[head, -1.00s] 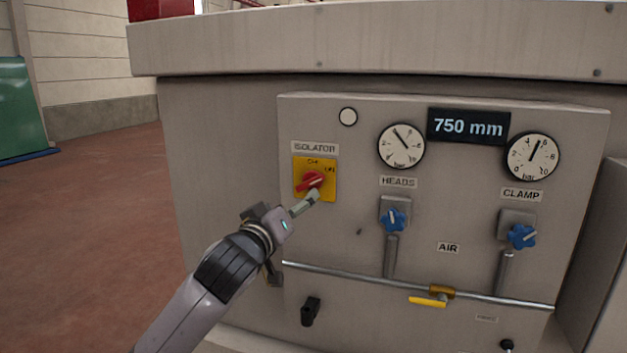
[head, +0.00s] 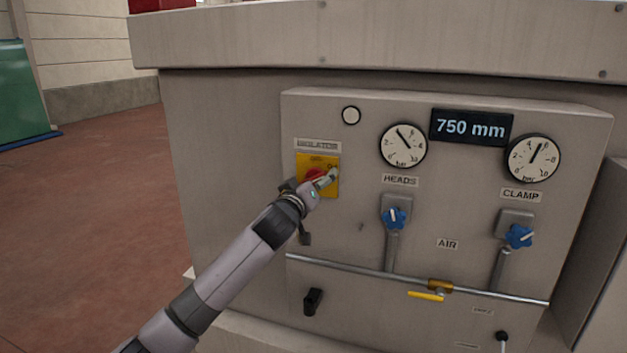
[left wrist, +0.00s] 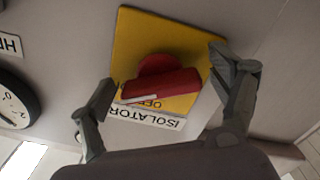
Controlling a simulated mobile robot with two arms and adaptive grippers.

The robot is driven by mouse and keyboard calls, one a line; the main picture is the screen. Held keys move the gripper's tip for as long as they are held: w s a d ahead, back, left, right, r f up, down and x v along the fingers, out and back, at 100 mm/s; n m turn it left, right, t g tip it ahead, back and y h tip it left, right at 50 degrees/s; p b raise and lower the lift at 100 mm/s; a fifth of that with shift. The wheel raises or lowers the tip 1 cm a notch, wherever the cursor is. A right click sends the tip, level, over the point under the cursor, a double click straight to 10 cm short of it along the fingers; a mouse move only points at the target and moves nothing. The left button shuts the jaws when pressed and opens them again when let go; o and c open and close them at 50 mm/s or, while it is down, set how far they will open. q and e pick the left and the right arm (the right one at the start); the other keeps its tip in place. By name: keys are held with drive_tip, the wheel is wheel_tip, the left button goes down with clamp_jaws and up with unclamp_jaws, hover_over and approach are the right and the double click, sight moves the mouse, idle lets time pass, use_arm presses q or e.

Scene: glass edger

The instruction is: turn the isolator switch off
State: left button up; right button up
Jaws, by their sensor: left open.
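The isolator switch has a red rotary handle (head: 314,174) on a yellow plate (head: 332,190) at the upper left of the machine's panel. In the left wrist view the handle (left wrist: 165,84) has a white mark near its left end, and the yellow plate (left wrist: 140,35) shows behind it. My left gripper (head: 322,180) is at the switch and covers part of it. In the left wrist view its open fingers (left wrist: 163,70) stand on either side of the handle, with gaps visible. I cannot tell the handle's exact setting. My right gripper is not in view.
Right of the switch are two gauges (head: 402,146) (head: 533,158), blue knobs (head: 394,218) (head: 519,237) and a 750 mm display (head: 470,127). A pipe with a yellow lever (head: 426,296) runs below. The machine's top edge (head: 400,40) overhangs the panel. Floor at left is clear.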

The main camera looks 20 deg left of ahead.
use_arm(q)
drive_tip(key=shift+c, duration=0.4)
drive_tip(key=c, duration=1.1)
